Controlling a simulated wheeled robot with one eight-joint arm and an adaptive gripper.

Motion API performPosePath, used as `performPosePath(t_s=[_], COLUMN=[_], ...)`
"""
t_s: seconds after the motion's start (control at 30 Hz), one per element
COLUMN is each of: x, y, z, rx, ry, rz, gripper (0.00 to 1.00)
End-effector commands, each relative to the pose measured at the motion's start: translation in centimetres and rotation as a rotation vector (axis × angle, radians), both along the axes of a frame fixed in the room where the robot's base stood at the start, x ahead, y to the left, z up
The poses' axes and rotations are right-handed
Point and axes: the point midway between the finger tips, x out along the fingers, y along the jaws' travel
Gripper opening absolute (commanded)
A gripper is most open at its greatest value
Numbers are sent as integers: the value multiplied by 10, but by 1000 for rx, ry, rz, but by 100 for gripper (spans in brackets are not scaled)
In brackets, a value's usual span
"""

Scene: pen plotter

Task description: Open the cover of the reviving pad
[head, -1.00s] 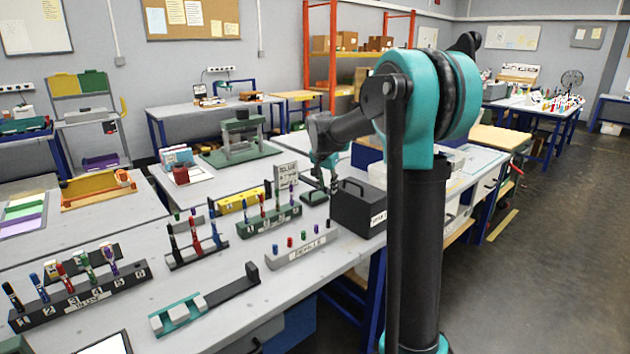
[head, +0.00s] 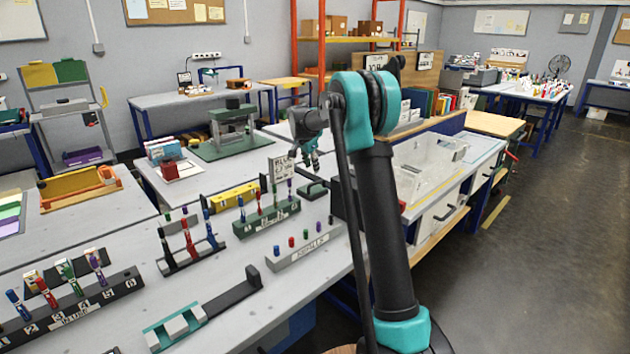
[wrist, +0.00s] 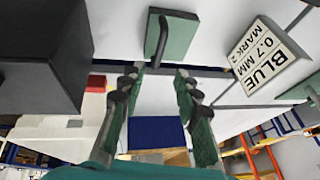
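A small green pad (wrist: 180,42) with a dark bar handle across it lies on the grey bench, at the top middle of the wrist view. It seems to be the reviving pad, with its cover closed. It also shows in the head view (head: 313,191), between the marker sign and the dark box. My gripper (wrist: 158,72) is open and empty, its two green-padded fingers apart. In the head view my gripper (head: 311,160) hangs above the bench, just over the pad. The fingertips appear apart from the handle; the exact gap cannot be told.
A dark box (wrist: 40,50) stands close beside the pad and is partly hidden by my arm in the head view. A white sign reading BLUE 0.7 MM MARK 2 (wrist: 268,48) stands on the other side. Marker racks (head: 268,218) and a grey peg strip (head: 305,243) stand nearer.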

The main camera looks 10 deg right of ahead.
Motion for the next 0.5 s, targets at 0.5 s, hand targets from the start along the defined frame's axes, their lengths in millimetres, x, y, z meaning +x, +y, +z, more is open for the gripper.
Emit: performPosePath(t_s=[0.5], x=[31], y=[-17], z=[-76], rx=[0], ry=[0], rz=[0], gripper=[32])
